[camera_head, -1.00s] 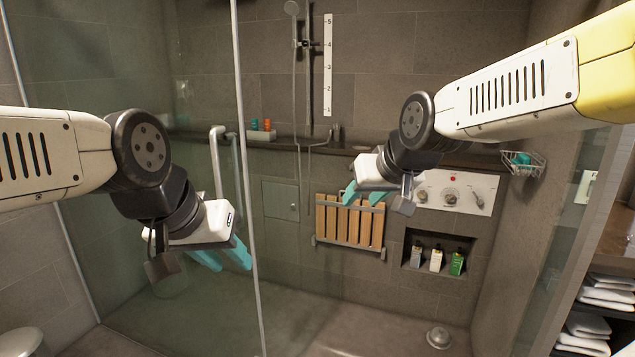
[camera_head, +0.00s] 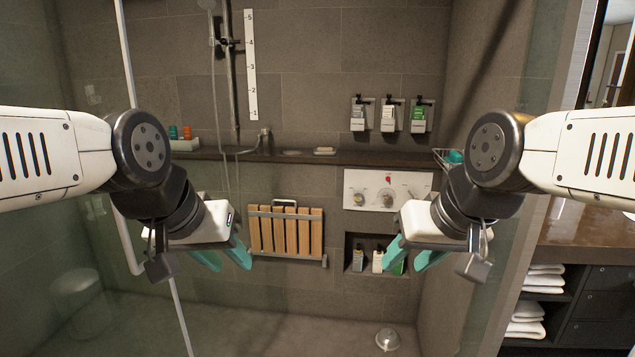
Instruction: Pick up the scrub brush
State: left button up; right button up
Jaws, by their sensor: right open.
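I cannot make out a scrub brush in this view. A small teal thing (camera_head: 455,157) lies in the wire basket at the right, partly hidden by my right arm, and I cannot tell what it is. My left gripper (camera_head: 224,258) is open and empty, with teal fingers pointing down, in front of the shower at the left. My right gripper (camera_head: 410,256) is open and empty, in front of the wall niche. Neither gripper appears to touch anything.
A slatted wooden folding seat (camera_head: 286,232) hangs on the wall between my grippers. A dark ledge (camera_head: 290,157) holds small items. Three dispensers (camera_head: 389,118) hang above it. A control panel (camera_head: 365,188) sits over a niche with bottles (camera_head: 358,258). Glass panels stand at both sides.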

aim_at(455, 157)
jog(key=i+l+z, duration=0.1)
jog(key=i+z, duration=0.15)
jog(key=i, duration=2.55)
jog(key=k+u, duration=0.1)
jog(key=u, duration=0.9)
jog(key=k+j+u, duration=0.15)
jog(key=j+u, duration=0.15)
jog(key=u, duration=0.15)
jog(key=k+j+u, duration=0.1)
jog(key=j+u, duration=0.3)
jog(key=k+j+u, duration=0.1)
jog(key=j+u, duration=0.15)
jog(key=u, duration=0.2)
jog(key=j+u, duration=0.2)
jog(key=j, duration=1.25)
jog(key=z, duration=2.6)
